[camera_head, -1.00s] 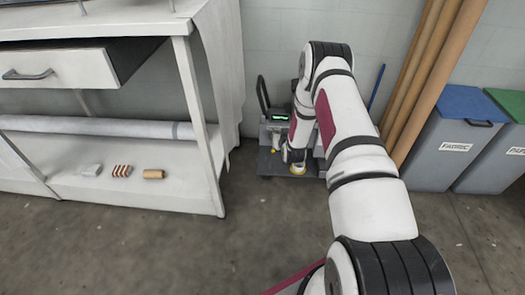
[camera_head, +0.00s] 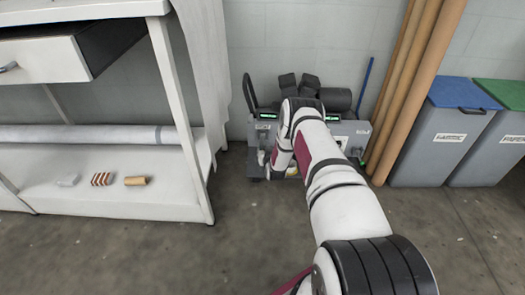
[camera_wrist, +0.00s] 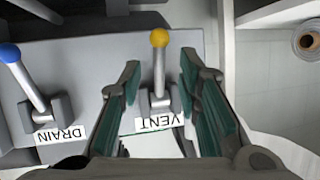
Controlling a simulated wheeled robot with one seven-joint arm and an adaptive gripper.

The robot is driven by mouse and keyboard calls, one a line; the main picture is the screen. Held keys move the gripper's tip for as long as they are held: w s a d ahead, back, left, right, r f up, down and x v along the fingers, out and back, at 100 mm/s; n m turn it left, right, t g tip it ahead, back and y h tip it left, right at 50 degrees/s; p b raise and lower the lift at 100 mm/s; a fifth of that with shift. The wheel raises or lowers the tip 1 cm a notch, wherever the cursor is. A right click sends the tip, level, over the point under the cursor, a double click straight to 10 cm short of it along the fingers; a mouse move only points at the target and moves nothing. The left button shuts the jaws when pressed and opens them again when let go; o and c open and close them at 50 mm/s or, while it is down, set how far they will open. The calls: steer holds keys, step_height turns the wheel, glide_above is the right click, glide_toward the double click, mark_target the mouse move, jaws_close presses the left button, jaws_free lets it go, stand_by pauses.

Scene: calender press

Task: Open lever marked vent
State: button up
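The vent lever (camera_wrist: 159,70) has a grey stem and a yellow knob. It stands on a grey panel in the wrist view, with a white label reading VENT (camera_wrist: 152,124), upside down, at its base. My gripper (camera_wrist: 160,63) is open, its green-padded fingers on either side of the lever; a gap shows on both sides of the stem. Left of it is a lever with a blue knob (camera_wrist: 10,53), labelled DRAIN (camera_wrist: 60,134). In the head view, my arm covers part of the grey machine (camera_head: 352,130) by the wall, and my gripper and the vent lever cannot be made out.
A white workbench (camera_head: 188,110) with a drawer and lower shelf stands left of the machine. Long brown tubes (camera_head: 408,95) lean at its right, beside a blue-lidded bin (camera_head: 445,140) and a green-lidded bin (camera_head: 490,150). The floor in front is clear.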

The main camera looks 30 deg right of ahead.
mark_target(263, 146)
steer(key=shift+b+x, duration=0.9)
steer(key=shift+x, duration=1.25)
jaws_close()
